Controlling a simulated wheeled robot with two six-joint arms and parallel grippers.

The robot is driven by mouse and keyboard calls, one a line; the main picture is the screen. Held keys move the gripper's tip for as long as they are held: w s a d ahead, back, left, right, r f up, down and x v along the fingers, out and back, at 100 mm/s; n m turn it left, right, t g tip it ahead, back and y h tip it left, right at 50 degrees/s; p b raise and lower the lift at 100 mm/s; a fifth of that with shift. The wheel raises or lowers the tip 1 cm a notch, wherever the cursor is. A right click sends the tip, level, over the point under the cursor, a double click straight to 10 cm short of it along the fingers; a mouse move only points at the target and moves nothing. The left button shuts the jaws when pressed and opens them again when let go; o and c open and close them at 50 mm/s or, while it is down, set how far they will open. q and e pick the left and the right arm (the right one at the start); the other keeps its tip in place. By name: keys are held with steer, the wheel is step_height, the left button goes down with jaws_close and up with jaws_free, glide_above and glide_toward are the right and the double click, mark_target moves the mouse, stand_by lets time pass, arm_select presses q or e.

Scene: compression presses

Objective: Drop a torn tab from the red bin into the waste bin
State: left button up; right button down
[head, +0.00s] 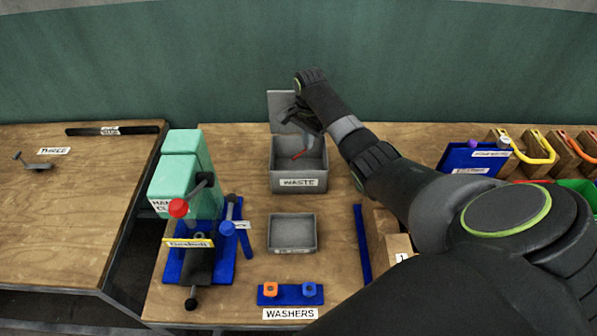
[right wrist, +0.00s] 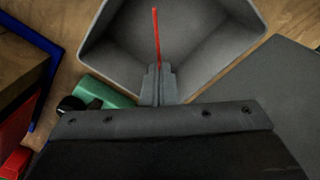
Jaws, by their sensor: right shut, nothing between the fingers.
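The grey waste bin (head: 299,183), labelled WASTE, stands open on the bench with its lid plate (head: 281,104) raised behind. My right gripper (head: 302,122) is over the bin, pointing down and shut with nothing in its fingers. In the right wrist view its fingertips (right wrist: 158,82) meet in front of the bin's grey interior (right wrist: 205,45). A thin red torn tab (head: 302,154) shows inside the bin; it also shows in the right wrist view (right wrist: 156,35), just past the fingertips. My left gripper is out of view. My right arm covers part of the right side, and I cannot clearly make out the red bin.
A green press (head: 178,165) with a red knob stands left of the waste bin. A shallow grey tray (head: 292,233) and a blue washer holder (head: 290,294) lie in front.

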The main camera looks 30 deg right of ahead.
steer(key=c, duration=2.1)
jaws_free()
steer(key=o, duration=0.5)
steer(key=shift+c, duration=0.2)
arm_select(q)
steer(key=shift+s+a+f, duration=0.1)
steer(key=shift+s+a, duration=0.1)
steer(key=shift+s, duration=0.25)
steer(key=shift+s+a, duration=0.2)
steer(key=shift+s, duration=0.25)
arm_select(e)
step_height(320, 180, up, 9)
steer(key=shift+f+b, duration=0.1)
steer(key=shift+b, duration=0.9)
arm_select(q)
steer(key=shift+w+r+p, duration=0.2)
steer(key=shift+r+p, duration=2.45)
steer(key=shift+p, duration=1.05)
arm_select(e)
step_height(320, 180, up, 8)
steer(key=shift+r, duration=0.25)
